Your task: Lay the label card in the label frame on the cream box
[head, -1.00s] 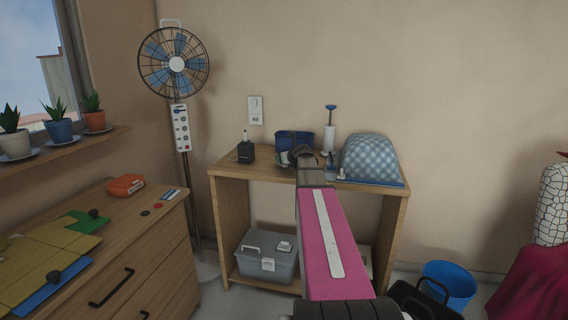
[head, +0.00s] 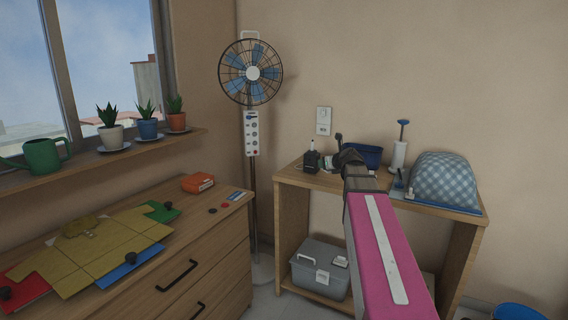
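My gripper (head: 348,155) is a small dark shape at the far end of my pink arm, in front of the wooden shelf unit's top. Its fingers are too small and too much in line with the arm to tell if they are open or shut, or if they hold anything. I cannot make out a label card or a label frame for certain. A pale sliver (head: 428,283) on the lower shelf, right of my arm, may be part of the cream box; my arm hides most of that spot. A small blue and white card-like piece (head: 236,197) lies on the dresser's right end.
The shelf unit (head: 290,215) carries a blue basket (head: 365,155), a black holder (head: 312,162), a white roller (head: 399,154) and a checked cover (head: 444,180). A grey toolbox (head: 318,280) sits below. A fan (head: 252,73) stands in the corner.

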